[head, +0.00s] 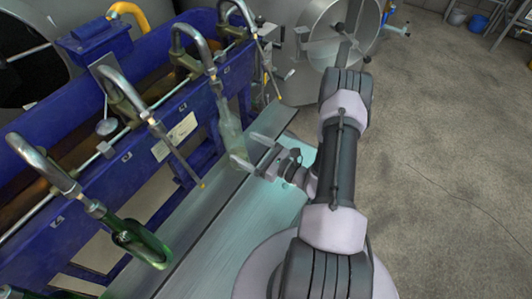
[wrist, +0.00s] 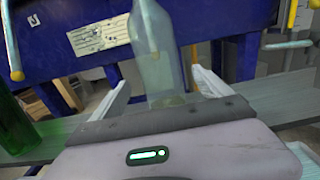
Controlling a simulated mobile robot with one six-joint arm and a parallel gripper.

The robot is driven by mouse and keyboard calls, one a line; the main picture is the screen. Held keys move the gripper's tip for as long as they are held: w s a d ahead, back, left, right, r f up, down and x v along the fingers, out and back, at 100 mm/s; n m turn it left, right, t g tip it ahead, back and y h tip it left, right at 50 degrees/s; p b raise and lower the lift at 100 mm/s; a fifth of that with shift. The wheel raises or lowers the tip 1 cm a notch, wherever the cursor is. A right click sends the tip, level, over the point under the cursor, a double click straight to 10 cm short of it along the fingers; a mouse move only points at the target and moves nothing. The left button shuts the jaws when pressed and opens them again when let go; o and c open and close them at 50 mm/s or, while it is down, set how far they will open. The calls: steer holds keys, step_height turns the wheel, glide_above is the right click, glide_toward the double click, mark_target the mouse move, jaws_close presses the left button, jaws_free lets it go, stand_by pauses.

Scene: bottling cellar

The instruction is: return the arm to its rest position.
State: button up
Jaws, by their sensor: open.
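My gripper (head: 250,151) is open and empty, low over the metal ledge in front of the blue filling machine (head: 185,105). Its two pale fingers point toward a clear bottle (head: 231,132). The clear bottle stands upright at a filling spout. In the wrist view the clear bottle (wrist: 155,52) shows between the spread fingers (wrist: 160,80), just beyond the tips as far as I can tell. No contact is visible. The bottle's lower part is partly hidden behind my gripper body in the wrist view.
A green bottle (head: 146,244) is at the near left spout; it also shows in the wrist view (wrist: 14,128). Several curved metal spouts hang over the ledge (head: 190,262). A round steel tank (head: 338,30) stands behind. The concrete floor (head: 450,150) on the right is clear.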

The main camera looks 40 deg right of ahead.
steer(key=p+v, duration=0.2)
steer(key=v, duration=0.7)
steer(key=s+a+r+n+g+y, duration=0.1)
steer(key=a+r+n+g+y, duration=0.5)
steer(key=a+r+n+g, duration=1)
steer(key=s+a+r+n+t+h, duration=0.2)
steer(key=s+a+r+n+h, duration=0.1)
steer(key=s+r+n+h, duration=0.2)
steer(key=s+a+r+n+t+h, duration=0.2)
steer(key=s+r+n+h, duration=0.3)
steer(key=r, duration=0.5)
steer(key=shift+a+n+t, duration=0.3)
steer(key=shift+a+n, duration=0.4)
steer(key=shift+n, duration=0.1)
